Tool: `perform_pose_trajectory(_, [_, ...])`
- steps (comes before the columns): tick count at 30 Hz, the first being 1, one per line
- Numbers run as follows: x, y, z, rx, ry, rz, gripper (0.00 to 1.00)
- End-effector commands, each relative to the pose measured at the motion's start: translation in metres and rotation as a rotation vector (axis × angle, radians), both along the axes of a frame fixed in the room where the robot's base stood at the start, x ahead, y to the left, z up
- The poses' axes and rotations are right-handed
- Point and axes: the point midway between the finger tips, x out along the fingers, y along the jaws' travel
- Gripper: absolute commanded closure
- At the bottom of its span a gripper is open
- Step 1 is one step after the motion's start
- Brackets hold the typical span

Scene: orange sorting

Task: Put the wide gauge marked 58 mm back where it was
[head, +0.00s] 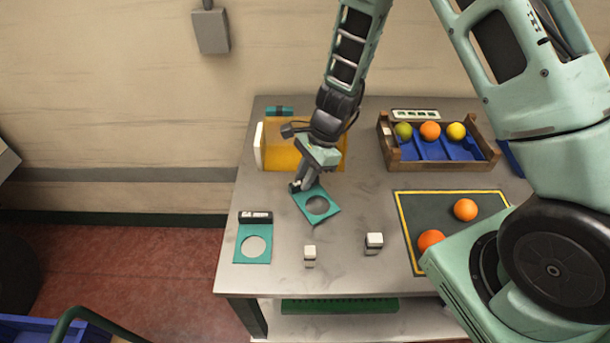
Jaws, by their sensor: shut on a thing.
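A flat teal gauge plate (329,213) with a round hole is at the middle of the table in the head view. My gripper (300,187) is shut on its upper-left end, and the plate sits turned at an angle. I cannot tell whether it touches the table or hangs just above it. A second teal gauge (241,257) with a round hole and a dark labelled block lies at the table's left front. The markings on both gauges are too small to read, so I cannot tell which one is 58 mm.
Two small white-topped blocks (310,251) (374,240) stand in front of the held gauge. A yellow-orange bin (283,155) is behind my gripper. A wooden crate (444,167) holds fruit at the back right. A dark yellow-edged mat (425,208) carries two oranges (465,209) (431,239).

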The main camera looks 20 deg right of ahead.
Motion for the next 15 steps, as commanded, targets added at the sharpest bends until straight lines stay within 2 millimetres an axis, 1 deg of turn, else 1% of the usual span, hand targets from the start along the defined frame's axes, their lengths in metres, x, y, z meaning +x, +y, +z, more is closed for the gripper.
perform_pose_trajectory(15, [0.0000, 0.0000, -0.0074, 0.000, 0.000, 0.000, 1.00])
